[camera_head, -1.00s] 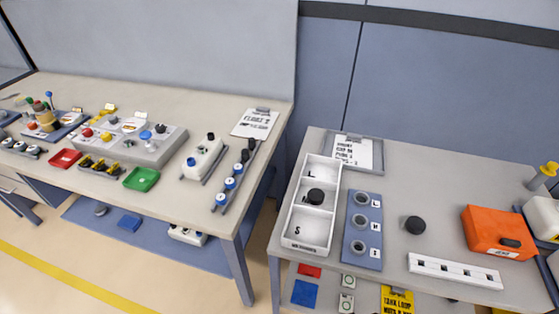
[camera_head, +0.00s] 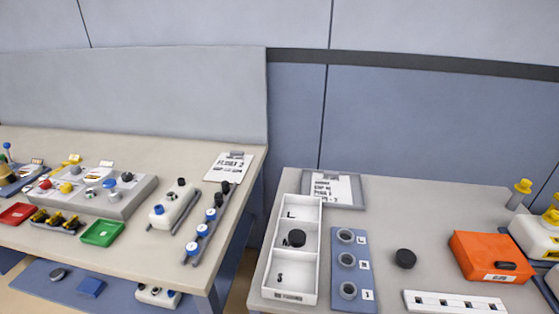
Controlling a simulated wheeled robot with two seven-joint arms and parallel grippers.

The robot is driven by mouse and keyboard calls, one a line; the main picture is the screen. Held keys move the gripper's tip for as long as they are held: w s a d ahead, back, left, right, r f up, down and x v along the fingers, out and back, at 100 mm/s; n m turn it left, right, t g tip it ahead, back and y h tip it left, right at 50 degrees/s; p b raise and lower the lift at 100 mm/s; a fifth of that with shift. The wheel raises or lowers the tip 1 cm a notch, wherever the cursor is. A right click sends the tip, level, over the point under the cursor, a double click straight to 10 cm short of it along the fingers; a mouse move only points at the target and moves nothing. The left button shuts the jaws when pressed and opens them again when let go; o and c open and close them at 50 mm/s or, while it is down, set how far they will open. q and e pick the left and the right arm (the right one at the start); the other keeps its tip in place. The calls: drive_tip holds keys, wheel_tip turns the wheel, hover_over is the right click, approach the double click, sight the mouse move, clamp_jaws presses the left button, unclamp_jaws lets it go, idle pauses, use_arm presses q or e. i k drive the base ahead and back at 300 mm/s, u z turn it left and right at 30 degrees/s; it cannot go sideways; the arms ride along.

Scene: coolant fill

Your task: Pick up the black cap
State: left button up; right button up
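A round black cap (camera_head: 405,258) lies on the right table, between the blue plate with several rings and the orange box. Another round black cap (camera_head: 297,238) sits in the middle compartment of the white three-part tray (camera_head: 269,279). Small black caps also show in the rack on the left table (camera_head: 224,187). Which black cap the task means cannot be told from the picture. Neither of my grippers is in view.
The blue ring plate (camera_head: 360,300) stands right of the tray. An orange box (camera_head: 492,247) and a white strip with holes (camera_head: 450,303) are near the loose cap. A gap separates the left table (camera_head: 120,265) from the right table (camera_head: 420,200).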

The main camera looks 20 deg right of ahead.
sight(405, 260)
drive_tip(key=z, duration=1.15)
